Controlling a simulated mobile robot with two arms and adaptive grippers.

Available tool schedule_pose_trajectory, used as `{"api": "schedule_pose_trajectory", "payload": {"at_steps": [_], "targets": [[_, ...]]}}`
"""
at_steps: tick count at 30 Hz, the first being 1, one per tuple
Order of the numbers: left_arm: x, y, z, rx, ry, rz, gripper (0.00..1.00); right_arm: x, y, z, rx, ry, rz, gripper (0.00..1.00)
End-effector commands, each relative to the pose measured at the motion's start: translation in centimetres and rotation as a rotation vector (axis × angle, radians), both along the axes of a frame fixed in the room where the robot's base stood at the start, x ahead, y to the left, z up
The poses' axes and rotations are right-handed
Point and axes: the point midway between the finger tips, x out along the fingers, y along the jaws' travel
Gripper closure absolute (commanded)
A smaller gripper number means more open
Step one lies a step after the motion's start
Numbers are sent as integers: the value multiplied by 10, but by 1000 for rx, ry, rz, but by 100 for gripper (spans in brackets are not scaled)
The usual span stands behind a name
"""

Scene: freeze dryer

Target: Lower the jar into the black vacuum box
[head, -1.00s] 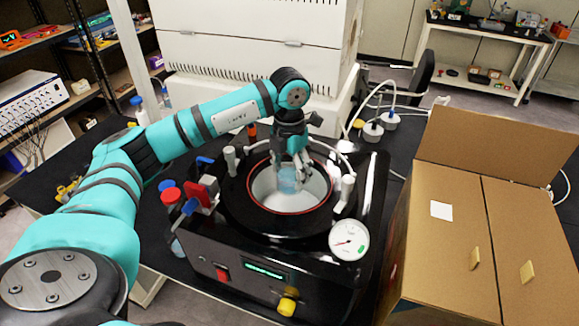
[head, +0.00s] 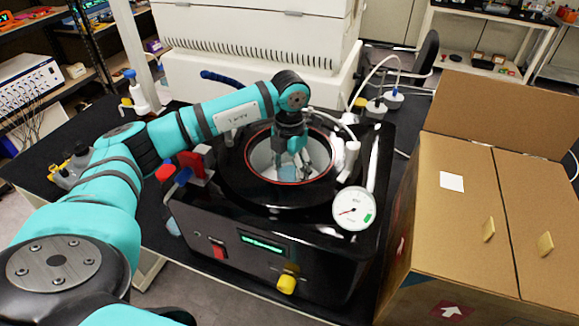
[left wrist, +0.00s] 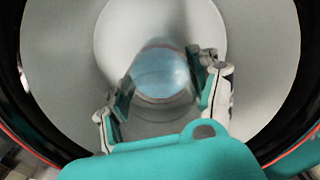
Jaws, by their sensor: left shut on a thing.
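The black vacuum box (head: 270,278) stands on the black bench with its round, red-rimmed opening facing up. My left gripper (head: 290,162) reaches down into this opening. It is shut on the jar (head: 287,173), a small clear jar with pale blue in it. In the left wrist view the jar (left wrist: 161,72) sits between the two fingers of my left gripper (left wrist: 160,88), inside the pale chamber. Whether the jar's bottom touches the chamber floor I cannot tell. My right gripper is not in view.
A pressure gauge (head: 354,208) and a white valve handle (head: 349,160) stand at the box's right. Red and blue knobs (head: 175,174) are at its left. A cardboard box (head: 450,240) stands close on the right. A large white machine (head: 260,50) is behind.

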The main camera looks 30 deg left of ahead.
Motion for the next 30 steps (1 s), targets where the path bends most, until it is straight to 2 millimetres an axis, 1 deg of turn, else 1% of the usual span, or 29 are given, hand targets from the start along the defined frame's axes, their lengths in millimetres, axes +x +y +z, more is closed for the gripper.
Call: {"api": "schedule_pose_trajectory", "payload": {"at_steps": [3,16,30], "targets": [[0,0,-4,0,-1,0,79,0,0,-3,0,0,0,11],[0,0,-4,-1,-1,-1,79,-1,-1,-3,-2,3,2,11],[0,0,-8,-1,-2,-1,79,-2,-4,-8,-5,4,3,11]]}}
